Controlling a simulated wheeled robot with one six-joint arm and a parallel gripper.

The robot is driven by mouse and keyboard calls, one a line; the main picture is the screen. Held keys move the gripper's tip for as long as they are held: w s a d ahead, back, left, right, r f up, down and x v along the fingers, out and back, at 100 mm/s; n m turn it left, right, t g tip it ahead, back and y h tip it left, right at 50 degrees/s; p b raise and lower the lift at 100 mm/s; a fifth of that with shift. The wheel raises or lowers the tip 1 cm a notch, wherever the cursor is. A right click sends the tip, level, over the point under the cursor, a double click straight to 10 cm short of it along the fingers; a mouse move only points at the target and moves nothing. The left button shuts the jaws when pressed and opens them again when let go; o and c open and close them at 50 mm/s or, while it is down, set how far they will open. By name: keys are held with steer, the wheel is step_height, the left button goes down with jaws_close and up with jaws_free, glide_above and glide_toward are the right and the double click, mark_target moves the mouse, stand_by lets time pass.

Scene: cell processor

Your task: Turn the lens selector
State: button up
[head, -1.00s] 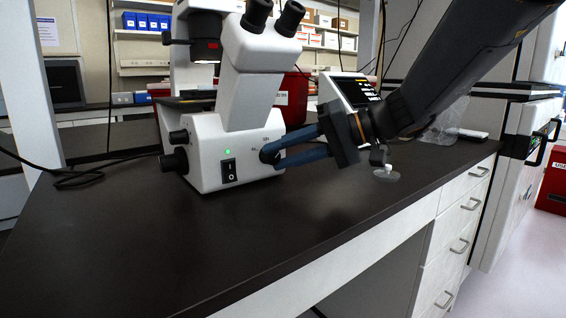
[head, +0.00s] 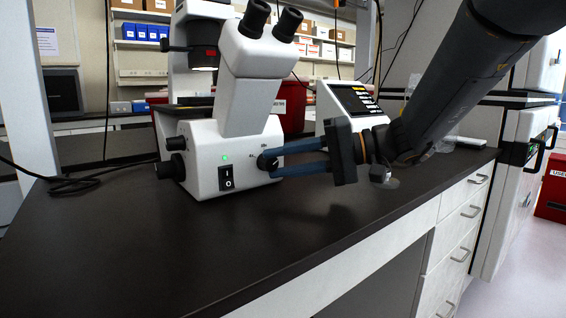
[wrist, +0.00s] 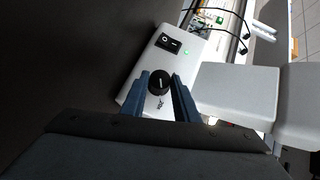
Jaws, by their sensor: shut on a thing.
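The lens selector (wrist: 159,83) is a black round knob with a white line, on the front of the white microscope base (head: 208,165). My gripper (head: 270,161) reaches in from the right in the head view, with its blue fingers closed on the knob's sides. In the wrist view my gripper (wrist: 163,86) has one finger on each side of the knob. In the head view the fingertips cover part of the knob. A black power switch (head: 226,177) and a green light sit left of the knob.
The microscope eyepieces (head: 272,22) rise above the base. A screen device (head: 350,101) stands behind my gripper. Black focus knobs (head: 172,165) stick out on the microscope's left. The dark bench top (head: 180,250) is clear in front.

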steer(key=o, duration=1.1)
steer(key=shift+c, duration=0.2)
steer(key=v, duration=0.7)
steer(key=shift+d, duration=0.4)
steer(key=shift+s+r+p, duration=0.1)
steer(key=shift+p, duration=0.2)
